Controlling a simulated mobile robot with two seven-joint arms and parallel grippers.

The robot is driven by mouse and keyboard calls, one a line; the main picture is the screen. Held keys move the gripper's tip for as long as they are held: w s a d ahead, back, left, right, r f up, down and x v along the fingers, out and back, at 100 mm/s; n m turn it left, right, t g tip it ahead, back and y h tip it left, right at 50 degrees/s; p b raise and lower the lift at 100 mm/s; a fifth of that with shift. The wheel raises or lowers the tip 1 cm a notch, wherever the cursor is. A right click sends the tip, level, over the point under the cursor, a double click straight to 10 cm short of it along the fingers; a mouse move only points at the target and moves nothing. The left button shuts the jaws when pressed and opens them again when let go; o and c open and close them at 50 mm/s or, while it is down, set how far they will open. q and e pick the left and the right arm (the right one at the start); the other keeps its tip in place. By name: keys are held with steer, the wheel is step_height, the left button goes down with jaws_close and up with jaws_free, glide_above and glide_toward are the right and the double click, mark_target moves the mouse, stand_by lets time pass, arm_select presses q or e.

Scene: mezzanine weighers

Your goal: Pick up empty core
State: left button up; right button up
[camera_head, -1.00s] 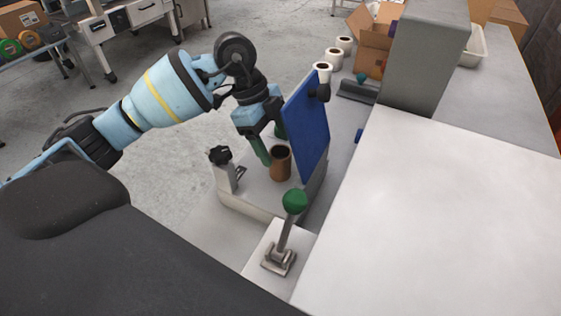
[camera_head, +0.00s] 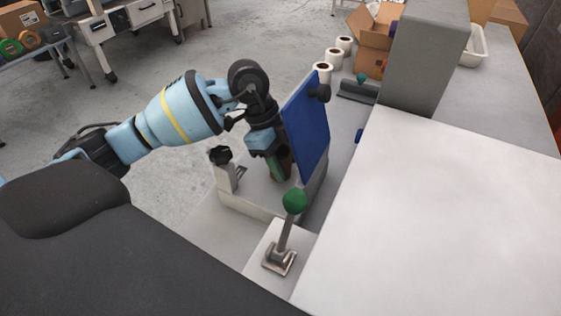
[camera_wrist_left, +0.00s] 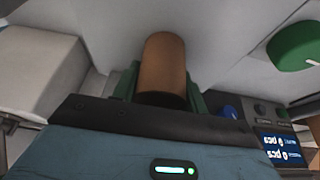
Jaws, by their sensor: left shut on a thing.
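The empty core is a brown cardboard tube (camera_wrist_left: 163,62) standing out between the green fingers of my left gripper (camera_wrist_left: 162,88) in the left wrist view. The fingers are shut on its sides. In the head view my left gripper (camera_head: 281,167) is low over the pale machine bed, beside the blue panel (camera_head: 307,122), and mostly hides the core. I cannot tell whether the core's base touches the bed. My right gripper is not in view.
A lever with a green knob (camera_head: 294,201) stands in front of the gripper, and a black knob (camera_head: 220,155) is to its left. Several white rolls (camera_head: 334,58) stand behind the blue panel. A wide white surface (camera_head: 440,215) on the right is clear.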

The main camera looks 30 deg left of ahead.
arm_select(q)
steer(key=shift+r, duration=0.1)
steer(key=shift+c, duration=0.2)
